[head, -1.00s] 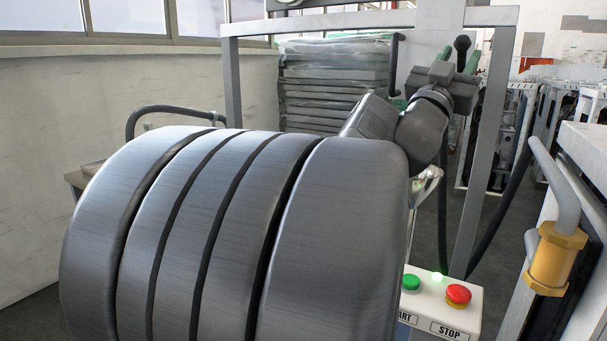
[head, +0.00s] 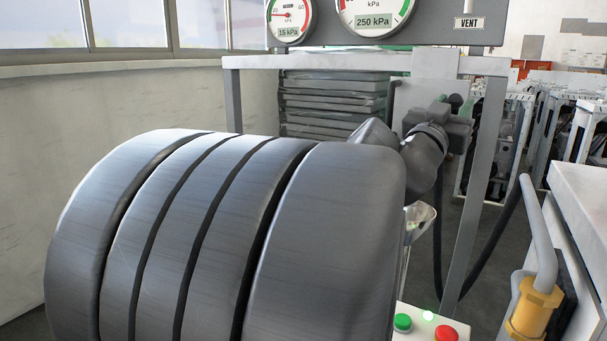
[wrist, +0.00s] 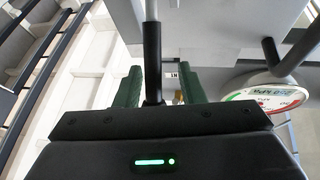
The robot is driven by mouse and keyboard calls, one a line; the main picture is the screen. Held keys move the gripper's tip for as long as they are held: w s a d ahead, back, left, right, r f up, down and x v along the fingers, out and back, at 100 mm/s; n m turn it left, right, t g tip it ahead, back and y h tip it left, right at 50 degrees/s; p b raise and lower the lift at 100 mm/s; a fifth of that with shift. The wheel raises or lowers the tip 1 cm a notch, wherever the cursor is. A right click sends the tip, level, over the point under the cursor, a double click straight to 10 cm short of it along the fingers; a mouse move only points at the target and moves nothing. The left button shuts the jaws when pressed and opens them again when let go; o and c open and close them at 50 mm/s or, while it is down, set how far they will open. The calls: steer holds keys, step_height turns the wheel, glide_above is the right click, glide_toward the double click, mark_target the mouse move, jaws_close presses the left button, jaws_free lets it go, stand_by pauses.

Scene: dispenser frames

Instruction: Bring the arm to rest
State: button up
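My gripper (head: 440,128) is at the end of my dark grey arm, beside the upright of the grey frame in the head view. In the wrist view the two green fingers of my gripper (wrist: 160,90) stand apart. A black-sleeved rod (wrist: 152,60) shows in the gap between them. Neither finger visibly presses on it, and I cannot tell its depth. My large arm links cover much of the head view and hide what is behind them.
The grey frame (head: 480,170) carries a gauge panel (head: 430,35) on top. A button box (head: 425,330) with green and red buttons is low in front. A yellow fitting (head: 535,308) on a grey pipe stands at right. A gauge (wrist: 262,105) shows at the wrist view's right.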

steer(key=shift+w+d+r+g+y+p, duration=0.3)
steer(key=shift+y+p, duration=0.2)
steer(key=shift+p, duration=1.2)
steer(key=shift+a+f, duration=0.1)
